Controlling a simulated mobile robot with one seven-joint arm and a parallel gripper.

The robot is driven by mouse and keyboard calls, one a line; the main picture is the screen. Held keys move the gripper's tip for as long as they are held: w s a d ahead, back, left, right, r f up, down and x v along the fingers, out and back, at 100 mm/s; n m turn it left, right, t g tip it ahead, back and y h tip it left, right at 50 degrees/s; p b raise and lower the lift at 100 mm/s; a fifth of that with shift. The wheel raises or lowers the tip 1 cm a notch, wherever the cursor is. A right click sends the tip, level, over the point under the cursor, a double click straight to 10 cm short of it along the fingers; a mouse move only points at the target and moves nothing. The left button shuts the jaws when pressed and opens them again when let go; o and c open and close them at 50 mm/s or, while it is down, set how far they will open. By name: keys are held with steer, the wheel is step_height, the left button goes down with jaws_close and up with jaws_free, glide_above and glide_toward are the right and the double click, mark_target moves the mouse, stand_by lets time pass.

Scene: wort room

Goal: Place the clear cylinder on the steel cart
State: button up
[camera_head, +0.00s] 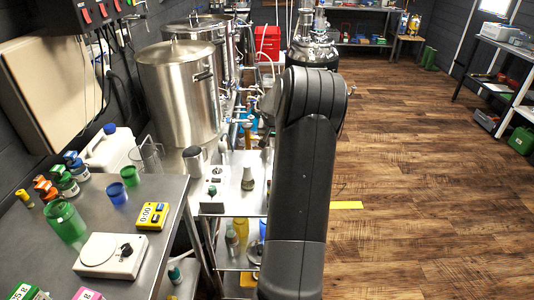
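A clear, open-topped cylinder (148,158) stands upright just past the far edge of the left steel table, beside a white jug. Its base is partly hidden by the table edge. The steel cart (235,203) stands right of that table. Its top holds a white box-shaped device and a small flask, and bare metal shows between and around them. My dark arm rises in front of the cart's right side and hides part of it. A grey part of my wrist (270,100) shows left of the arm's upper end. My gripper's fingers cannot be made out.
Large steel kettles (180,95) stand behind. The wooden floor (430,190) at right is clear.

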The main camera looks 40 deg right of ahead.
steer(key=shift+w+a+f, duration=0.2)
steer(key=shift+w+f, duration=0.2)
steer(key=shift+w, duration=0.2)
steer(key=shift+w+a+f, duration=0.2)
steer(key=shift+w+f, duration=0.2)
steer(key=shift+w, duration=0.2)
steer(key=shift+f, duration=1.95)
steer(key=shift+f, duration=0.15)
steer(key=o, duration=1)
